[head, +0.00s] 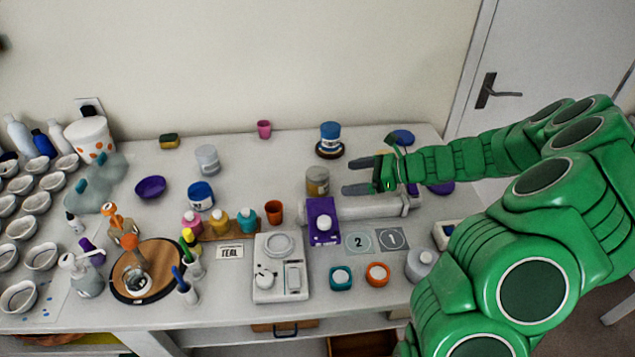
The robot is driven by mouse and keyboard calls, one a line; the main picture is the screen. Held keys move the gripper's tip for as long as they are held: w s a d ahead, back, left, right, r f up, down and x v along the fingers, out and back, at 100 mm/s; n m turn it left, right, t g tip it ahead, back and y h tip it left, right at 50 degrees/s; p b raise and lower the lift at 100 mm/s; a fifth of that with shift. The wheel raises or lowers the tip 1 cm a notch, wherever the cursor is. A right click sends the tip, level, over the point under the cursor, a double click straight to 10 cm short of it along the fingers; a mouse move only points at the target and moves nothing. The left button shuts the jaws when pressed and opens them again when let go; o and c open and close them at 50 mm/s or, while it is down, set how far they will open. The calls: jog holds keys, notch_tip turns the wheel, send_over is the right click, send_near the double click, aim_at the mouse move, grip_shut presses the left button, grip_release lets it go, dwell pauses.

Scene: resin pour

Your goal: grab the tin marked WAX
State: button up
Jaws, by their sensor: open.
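My gripper (357,176) is open and empty above the right half of the table, its fingers pointing left. A grey-and-tan tin (317,182) stands upright just left of the fingertips, with a visible gap between. I cannot read a WAX mark on any container in this view. Other tin-like containers are a plain grey one (207,159) at the back, a blue-and-white one (201,195) left of centre, and a blue-and-white one (330,134) on a dark round stand behind my gripper.
A purple box (322,221) stands in front of the grey-and-tan tin, beside a white roll (370,206). A white scale (281,268) and coloured bottles (219,222) stand at front centre. Several white cups (37,202) fill the left end. Bare table lies left of the tin.

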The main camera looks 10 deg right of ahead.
aim_at(318, 183)
jog(key=shift+w+d+f, duration=0.15)
jog(key=shift+d+f, duration=0.05)
jog(key=shift+f, duration=0.05)
jog(key=shift+w+a+f, duration=0.1)
jog(key=shift+a, duration=0.05)
jog(key=x, duration=0.6)
jog(key=shift+w, duration=0.1)
jog(key=shift+f+x, duration=0.15)
jog(key=shift+x, duration=1.2)
jog(key=shift+f+x, duration=0.1)
jog(key=shift+x, duration=1.3)
jog(key=shift+w+d, duration=0.15)
jog(key=shift+d, duration=0.05)
jog(key=c, duration=1.2)
jog(key=shift+r, duration=0.1)
